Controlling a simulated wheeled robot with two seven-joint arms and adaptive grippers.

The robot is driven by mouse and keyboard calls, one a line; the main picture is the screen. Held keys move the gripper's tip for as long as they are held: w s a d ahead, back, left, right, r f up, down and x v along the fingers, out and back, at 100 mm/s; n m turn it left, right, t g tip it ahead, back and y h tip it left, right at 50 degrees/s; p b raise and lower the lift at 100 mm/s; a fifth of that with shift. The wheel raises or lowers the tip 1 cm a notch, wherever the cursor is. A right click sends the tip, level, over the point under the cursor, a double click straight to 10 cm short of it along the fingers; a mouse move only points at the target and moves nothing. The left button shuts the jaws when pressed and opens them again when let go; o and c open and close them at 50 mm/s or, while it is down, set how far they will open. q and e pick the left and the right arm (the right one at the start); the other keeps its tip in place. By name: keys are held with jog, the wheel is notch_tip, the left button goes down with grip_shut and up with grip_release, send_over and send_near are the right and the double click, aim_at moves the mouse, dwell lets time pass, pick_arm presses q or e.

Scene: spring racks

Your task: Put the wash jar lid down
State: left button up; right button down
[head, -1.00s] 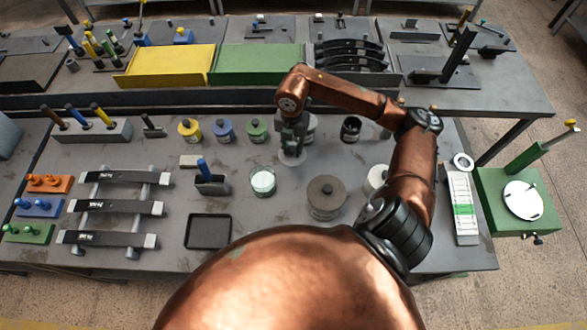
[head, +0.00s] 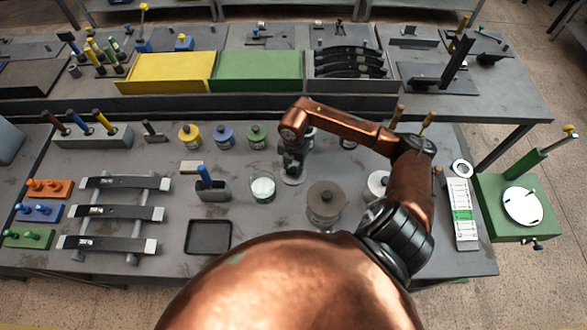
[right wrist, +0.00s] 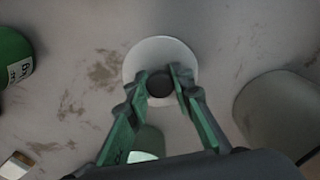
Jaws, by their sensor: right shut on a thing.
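The wash jar lid is a pale round disc with a dark knob; it shows in the head view (head: 293,180) and in the right wrist view (right wrist: 160,52). My right gripper (head: 292,165) is above it, and in the right wrist view its green-sided fingers (right wrist: 160,84) are closed on the knob. The lid is low over the bench, but I cannot tell whether it touches it. A glass jar with white contents, seemingly the wash jar (head: 263,188), stands uncovered to the left of the lid. My left gripper is not in view.
Yellow (head: 190,135), blue (head: 224,136) and green (head: 257,136) pots stand behind left. A brown-lidded jar (head: 324,203) stands to the near right of the lid. A black tray (head: 208,237) lies near left. Bare bench (head: 240,161) shows left of the lid.

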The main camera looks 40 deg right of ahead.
aim_at(293, 169)
jog(key=shift+f, duration=0.1)
jog(key=c, duration=1.7)
grip_release()
notch_tip(293, 169, up, 12)
jog(key=shift+r+b, duration=0.2)
jog(key=shift+b, duration=0.15)
jog(key=shift+f, duration=0.1)
